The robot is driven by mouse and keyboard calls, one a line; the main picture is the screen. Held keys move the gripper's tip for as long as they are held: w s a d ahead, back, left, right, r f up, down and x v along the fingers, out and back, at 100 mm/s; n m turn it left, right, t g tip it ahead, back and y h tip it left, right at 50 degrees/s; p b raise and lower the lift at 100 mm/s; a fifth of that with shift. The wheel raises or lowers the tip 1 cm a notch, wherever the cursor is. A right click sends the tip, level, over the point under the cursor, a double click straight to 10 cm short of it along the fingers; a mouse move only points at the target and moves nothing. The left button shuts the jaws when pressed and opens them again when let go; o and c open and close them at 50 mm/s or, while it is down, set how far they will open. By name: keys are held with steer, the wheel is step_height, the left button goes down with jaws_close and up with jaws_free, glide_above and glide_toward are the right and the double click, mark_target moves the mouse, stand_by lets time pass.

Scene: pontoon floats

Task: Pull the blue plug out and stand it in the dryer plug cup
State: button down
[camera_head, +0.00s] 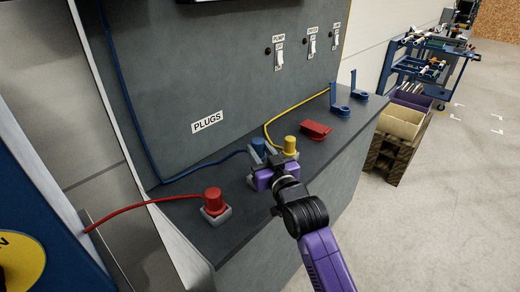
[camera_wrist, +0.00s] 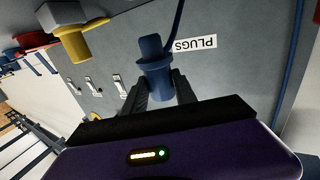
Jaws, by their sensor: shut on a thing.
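The blue plug (camera_head: 258,146) is in my gripper (camera_head: 264,168), over the grey counter left of the yellow plug. In the wrist view the blue plug (camera_wrist: 155,66) stands between the two dark fingers (camera_wrist: 160,98), which are shut on it. Its narrower end shows bare beyond its collar there, with no cup around it. A blue cable runs from the plug along the counter to the back panel. Grey cup edges show close to the gripper in the head view, partly hidden by it. I cannot make out a dryer label on any cup.
The yellow plug (camera_head: 290,146) is close beside my gripper. A red plug (camera_head: 214,201) stands in a grey cup at left. A red block (camera_head: 316,130) and two blue brackets (camera_head: 340,103) are farther along the counter. Switches (camera_head: 280,56) are on the panel.

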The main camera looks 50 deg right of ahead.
steer(key=shift+f+b, duration=1)
steer(key=shift+f, duration=0.7)
steer(key=shift+f+b, duration=1.2)
steer(key=shift+f, duration=0.8)
stand_by(0.6)
steer(key=c, duration=0.9)
jaws_free()
steer(key=b+v, duration=0.1)
steer(key=v, duration=0.6)
steer(key=shift+s+a, duration=0.1)
steer(key=shift+s, duration=0.3)
